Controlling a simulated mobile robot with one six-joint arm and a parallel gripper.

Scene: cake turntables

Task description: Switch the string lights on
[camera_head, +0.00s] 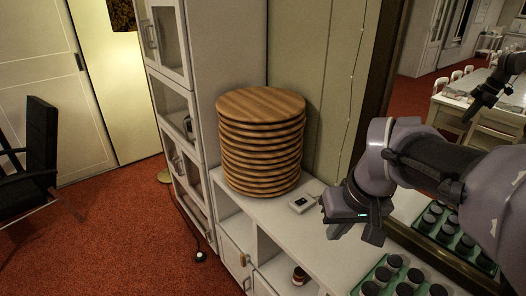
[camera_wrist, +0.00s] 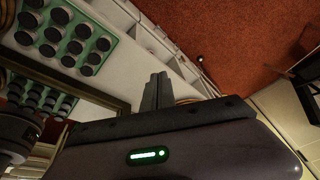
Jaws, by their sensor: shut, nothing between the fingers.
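The string lights (camera_head: 352,90) hang as a thin wire with small pale dots down the wall panel, left of a dark wooden frame. I cannot tell whether they are lit. A small white box with a dark patch (camera_head: 302,203) lies on the white cabinet top near the foot of the wire; I cannot tell whether it is their switch. My gripper (camera_head: 356,232) is above the cabinet top, to the right of this box and apart from it. Its fingers are together and empty, and they also show in the wrist view (camera_wrist: 157,92).
A tall stack of round wooden boards (camera_head: 262,145) stands left of the white box. A cord with a small white-and-black piece (camera_head: 200,256) lies on the open red carpet.

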